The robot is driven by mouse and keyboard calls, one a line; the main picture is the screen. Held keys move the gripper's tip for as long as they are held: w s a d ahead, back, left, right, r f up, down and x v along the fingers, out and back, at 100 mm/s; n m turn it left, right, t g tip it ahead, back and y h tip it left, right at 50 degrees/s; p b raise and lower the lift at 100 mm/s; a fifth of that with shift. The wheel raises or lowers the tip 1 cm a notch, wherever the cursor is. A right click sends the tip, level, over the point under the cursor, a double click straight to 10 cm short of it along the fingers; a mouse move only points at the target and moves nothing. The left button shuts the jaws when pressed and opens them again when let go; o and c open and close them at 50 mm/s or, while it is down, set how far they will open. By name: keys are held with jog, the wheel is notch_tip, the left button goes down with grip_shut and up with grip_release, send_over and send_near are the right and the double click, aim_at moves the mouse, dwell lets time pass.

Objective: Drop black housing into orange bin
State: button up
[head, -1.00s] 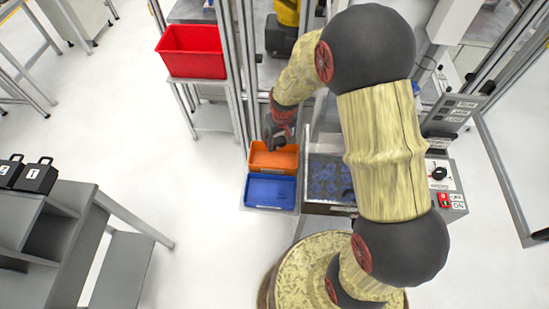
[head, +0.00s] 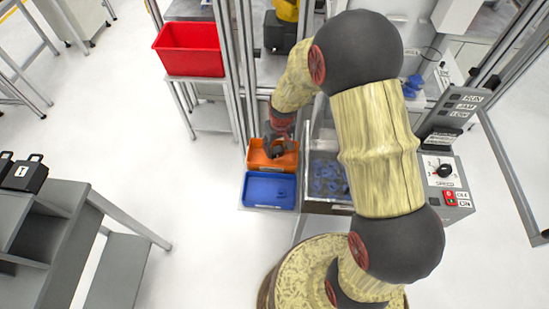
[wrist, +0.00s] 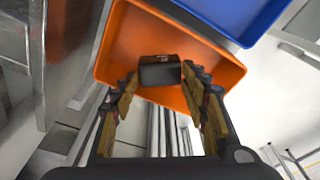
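The black housing (wrist: 160,72) is a small dark block seen between my fingertips in the wrist view, its sides against them. My gripper (wrist: 160,80) appears shut on it. The orange bin (wrist: 225,72) lies behind and below the housing in the wrist view. In the head view, my gripper (head: 275,151) points down over the orange bin (head: 257,162), with its dark fingertips within the bin's outline. The exact height of the housing above the bin floor cannot be told.
A blue bin (head: 269,190) sits directly in front of the orange bin. A metal tray (head: 327,207) with blue parts is to the right, beside a control panel (head: 447,172). A red bin (head: 190,50) stands on a rack at the back left. Metal posts rise close behind.

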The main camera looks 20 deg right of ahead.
jog(key=o, duration=0.4)
notch_tip(320, 180, up, 12)
jog(key=s, duration=0.1)
jog(key=shift+s+d, duration=0.15)
jog(key=shift+s, duration=0.25)
jog(key=shift+f, duration=0.1)
dwell(0.4)
jog(key=s+r+m+t, duration=0.1)
jog(key=s+r+t, duration=0.2)
jog(key=s+r, duration=1.8)
jog(key=shift+s+r+m+t+b, duration=0.3)
jog(key=shift+s+t+b, duration=0.1)
jog(key=shift+s, duration=0.4)
